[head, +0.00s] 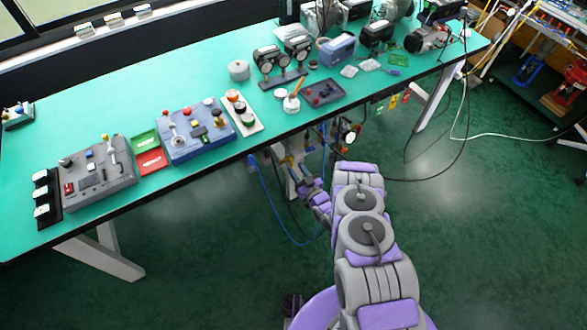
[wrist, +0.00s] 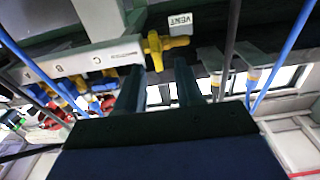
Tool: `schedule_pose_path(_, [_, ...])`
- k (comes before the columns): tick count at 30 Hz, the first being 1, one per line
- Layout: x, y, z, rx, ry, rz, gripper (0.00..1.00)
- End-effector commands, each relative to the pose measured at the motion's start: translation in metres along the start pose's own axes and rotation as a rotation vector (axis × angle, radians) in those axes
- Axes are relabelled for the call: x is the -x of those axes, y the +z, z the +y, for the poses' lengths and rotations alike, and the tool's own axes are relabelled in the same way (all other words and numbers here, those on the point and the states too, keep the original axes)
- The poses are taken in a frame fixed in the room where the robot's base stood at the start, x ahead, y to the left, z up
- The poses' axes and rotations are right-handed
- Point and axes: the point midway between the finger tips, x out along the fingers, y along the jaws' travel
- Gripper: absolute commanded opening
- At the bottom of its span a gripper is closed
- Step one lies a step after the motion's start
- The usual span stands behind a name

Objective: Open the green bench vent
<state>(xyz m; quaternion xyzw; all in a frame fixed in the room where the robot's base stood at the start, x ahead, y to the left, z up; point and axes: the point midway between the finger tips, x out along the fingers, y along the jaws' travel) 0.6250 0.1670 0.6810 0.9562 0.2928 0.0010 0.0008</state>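A yellow valve handle (wrist: 157,47) with a T-like shape shows in the wrist view, beside a white tag reading VENT (wrist: 181,22). My gripper (wrist: 160,76) is open, with its two dark fingers apart and pointing toward the handle. The handle lies beyond the gap between the fingertips; nothing is visibly held. I cannot tell whether a fingertip touches it. In the head view, my arm reaches under the front edge of the green bench (head: 190,83), and the valve and fingertips are too small to make out.
Blue hoses (wrist: 285,55) and dark cables hang on both sides of my gripper. A grey manifold (wrist: 92,58) with several fittings is at the left. On the bench are a blue control box (head: 194,132) and a grey one (head: 97,178). The green floor in front is mostly clear.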

Motion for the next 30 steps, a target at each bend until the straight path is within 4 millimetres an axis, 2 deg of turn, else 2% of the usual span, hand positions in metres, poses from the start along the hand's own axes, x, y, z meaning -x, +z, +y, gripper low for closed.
schedule_pose_path(6, [-0.023, 0.002, -0.001, 0.002, 0.000, -0.004, 0.36])
schedule_pose_path(17, [-0.029, 0.002, -0.002, 0.001, 0.000, -0.006, 0.36])
schedule_pose_path(28, [-0.028, 0.001, -0.001, 0.000, 0.001, -0.005, 0.03])
schedule_pose_path(30, [-0.028, 0.001, -0.001, 0.001, 0.001, -0.005, 0.00])
